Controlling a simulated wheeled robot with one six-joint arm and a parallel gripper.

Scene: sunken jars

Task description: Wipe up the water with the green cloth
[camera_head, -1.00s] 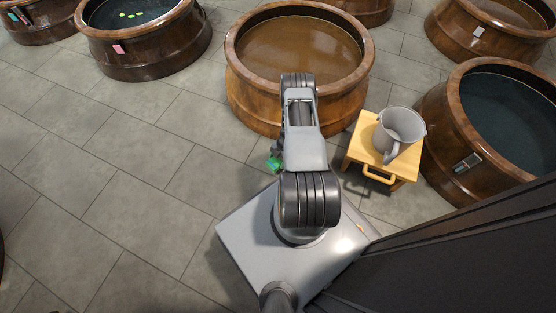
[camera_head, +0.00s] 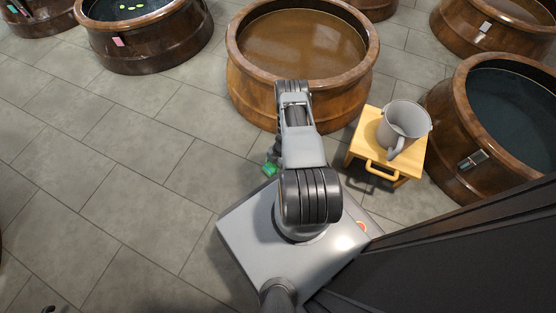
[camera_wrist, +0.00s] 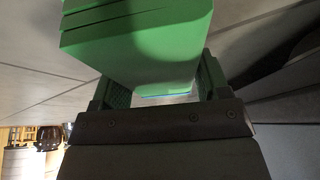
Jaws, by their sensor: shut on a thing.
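The green cloth (camera_wrist: 140,45) is a thick folded block between my fingers in the wrist view. My gripper (camera_wrist: 155,85) is shut on it. In the head view a small green bit of the cloth (camera_head: 269,169) shows low beside my arm, in front of the brown vat; my gripper itself is mostly hidden behind the arm there. No water on the floor can be made out in either view.
A wooden vat of brown liquid (camera_head: 240,80) stands just beyond my arm. A yellow stool (camera_head: 368,155) with a grey pot (camera_head: 404,122) stands to the right, near a vat of dark liquid (camera_head: 450,150). The tiled floor (camera_head: 130,170) on the left is clear.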

